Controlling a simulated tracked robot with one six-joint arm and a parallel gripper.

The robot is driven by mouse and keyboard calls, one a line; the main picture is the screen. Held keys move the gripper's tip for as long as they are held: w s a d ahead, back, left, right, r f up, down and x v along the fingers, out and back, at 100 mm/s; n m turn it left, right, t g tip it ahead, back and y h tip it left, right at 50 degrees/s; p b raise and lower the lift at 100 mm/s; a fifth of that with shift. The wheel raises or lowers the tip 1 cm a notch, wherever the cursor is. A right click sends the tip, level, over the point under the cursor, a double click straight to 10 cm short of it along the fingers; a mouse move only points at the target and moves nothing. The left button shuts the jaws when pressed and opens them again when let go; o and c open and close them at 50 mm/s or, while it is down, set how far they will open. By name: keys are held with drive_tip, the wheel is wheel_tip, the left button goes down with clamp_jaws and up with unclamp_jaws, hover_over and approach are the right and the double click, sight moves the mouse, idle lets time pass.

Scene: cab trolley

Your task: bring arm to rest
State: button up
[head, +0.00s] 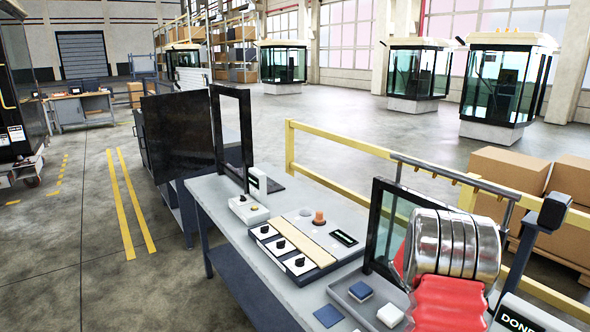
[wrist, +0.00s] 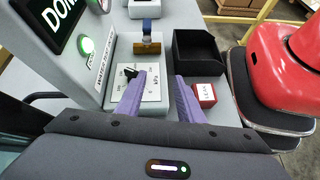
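My gripper (wrist: 159,78) shows in the wrist view, with its two purple fingers apart and nothing visible between them. The fingers are over the grey bench, in front of a white panel marked kPa (wrist: 148,88) with a black knob or pointer; I cannot tell whether they touch anything. In the head view my red and chrome arm is at the lower right, and my gripper is not visible there.
Near the fingers are a brass fitting with a blue top (wrist: 148,42), a black open bin (wrist: 197,52), a red and white box (wrist: 205,94) and a DONE sign (wrist: 62,22). The long bench (head: 216,196) has knob panels, a glazed frame and yellow railing (head: 340,144) behind.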

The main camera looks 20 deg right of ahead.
drive_tip(key=w+a+r+m+t, duration=0.1)
drive_tip(key=w+a+r+t, duration=0.15)
drive_tip(key=a, duration=0.55)
drive_tip(key=w+a+r+m+t, duration=0.1)
drive_tip(key=w+a+r+t, duration=0.2)
drive_tip(key=a, duration=0.4)
drive_tip(key=w+a+r+m+t, duration=0.15)
drive_tip(key=a+t, duration=0.25)
drive_tip(key=a, duration=0.4)
drive_tip(key=s+a+r+n+t+y, duration=0.1)
drive_tip(key=a+r+t, duration=0.2)
drive_tip(key=a+r, duration=0.2)
drive_tip(key=s+a+r+n+t+y, duration=0.1)
drive_tip(key=a+r+t, duration=0.3)
drive_tip(key=a, duration=0.8)
wheel_tip(320, 180, up, 2)
drive_tip(key=shift+s+a+n, duration=0.25)
drive_tip(key=shift+n, duration=0.2)
drive_tip(key=shift+s, duration=0.1)
